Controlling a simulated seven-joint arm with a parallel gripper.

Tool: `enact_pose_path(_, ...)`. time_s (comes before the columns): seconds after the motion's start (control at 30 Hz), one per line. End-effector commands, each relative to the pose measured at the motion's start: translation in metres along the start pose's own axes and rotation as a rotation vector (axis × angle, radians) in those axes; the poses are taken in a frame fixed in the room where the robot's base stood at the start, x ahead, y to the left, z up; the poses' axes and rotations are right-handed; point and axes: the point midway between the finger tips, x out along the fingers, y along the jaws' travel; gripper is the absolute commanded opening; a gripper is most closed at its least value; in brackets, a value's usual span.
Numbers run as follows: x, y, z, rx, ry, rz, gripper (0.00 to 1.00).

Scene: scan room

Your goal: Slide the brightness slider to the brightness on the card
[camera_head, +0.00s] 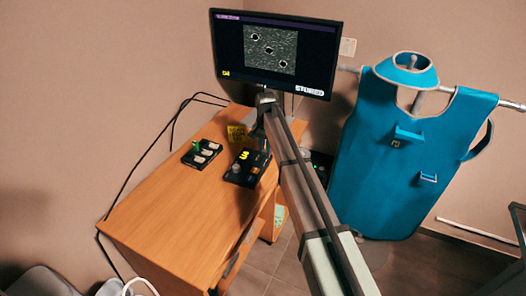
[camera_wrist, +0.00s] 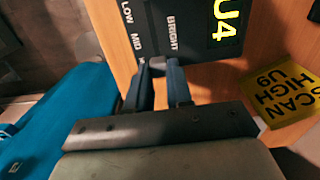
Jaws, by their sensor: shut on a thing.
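A dark control box (camera_head: 243,168) lies on the wooden desk. In the wrist view the box (camera_wrist: 205,35) has a BRIGHT scale with LOW and MID readable; the mark beyond MID is mostly hidden. A yellow display on it seems to read U4. My gripper (camera_wrist: 158,72) is shut on the dark slider knob (camera_wrist: 157,62), past MID at the end away from LOW. The yellow card (camera_wrist: 283,88) reads SCAN, HIGH and what looks like U9. It also lies behind the box in the head view (camera_head: 237,134). My arm partly hides the box there.
A second small box (camera_head: 202,153) with pale buttons and a green knob sits left on the desk (camera_head: 165,215). A monitor (camera_head: 272,52) shows a grey scan with dark spots and STORED. A blue apron (camera_head: 400,160) hangs at right. The front desk is clear.

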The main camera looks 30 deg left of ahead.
Motion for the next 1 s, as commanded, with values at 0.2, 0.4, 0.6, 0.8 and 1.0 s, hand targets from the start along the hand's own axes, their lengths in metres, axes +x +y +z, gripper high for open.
enact_pose_path(0.2,0.000,0.000,0.000,0.000,0.002,-0.001,0.00)
enact_pose_path(0.4,0.000,0.000,0.000,0.000,0.001,0.000,0.39)
enact_pose_path(0.6,0.000,0.000,0.000,0.000,0.001,0.000,0.47)
enact_pose_path(0.8,-0.003,0.000,0.000,0.000,0.001,-0.001,0.47)
enact_pose_path(1.0,-0.026,0.000,0.000,0.000,0.003,-0.002,0.47)
